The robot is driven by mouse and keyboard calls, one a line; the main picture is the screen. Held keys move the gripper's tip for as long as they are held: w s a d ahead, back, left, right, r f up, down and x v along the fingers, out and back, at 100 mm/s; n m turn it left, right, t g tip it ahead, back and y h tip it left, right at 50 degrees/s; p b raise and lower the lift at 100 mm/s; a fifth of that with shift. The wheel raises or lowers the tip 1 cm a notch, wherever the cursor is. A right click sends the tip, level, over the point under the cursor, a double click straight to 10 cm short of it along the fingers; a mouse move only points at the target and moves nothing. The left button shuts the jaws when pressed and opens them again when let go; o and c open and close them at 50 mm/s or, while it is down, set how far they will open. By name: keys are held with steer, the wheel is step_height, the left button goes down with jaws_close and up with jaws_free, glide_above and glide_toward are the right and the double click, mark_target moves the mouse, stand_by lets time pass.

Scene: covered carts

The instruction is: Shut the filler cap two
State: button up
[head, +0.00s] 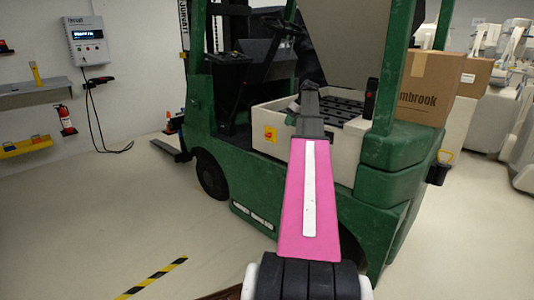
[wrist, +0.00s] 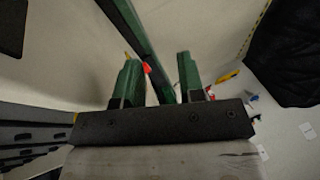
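The green forklift (head: 270,205) stands in the middle of the head view with its cream battery box (head: 265,118) open. Rows of dark battery tops (head: 340,107) show inside; dark blocks (wrist: 30,140) also show at the left of the wrist view. The filler caps are too small or hidden to tell apart, so I cannot make out cap two or whether it is open. My gripper (head: 309,98) appears over the near left part of the box in the head view, hiding part of it. In the wrist view its two fingers (wrist: 158,80) are apart, with nothing held between them.
A green post (head: 393,70) rises right of the box, beside a cardboard carton (head: 428,88). The seat panel (head: 347,35) stands behind. A wall charger (head: 87,40) with cables hangs at left.

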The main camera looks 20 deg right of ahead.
steer(key=s+a+f+m+g+h, duration=0.1)
steer(key=a+f, duration=1.1)
steer(key=a, duration=0.1)
steer(key=shift+s+a, duration=0.3)
steer(key=shift+s, duration=0.05)
steer(key=shift+f, duration=0.1)
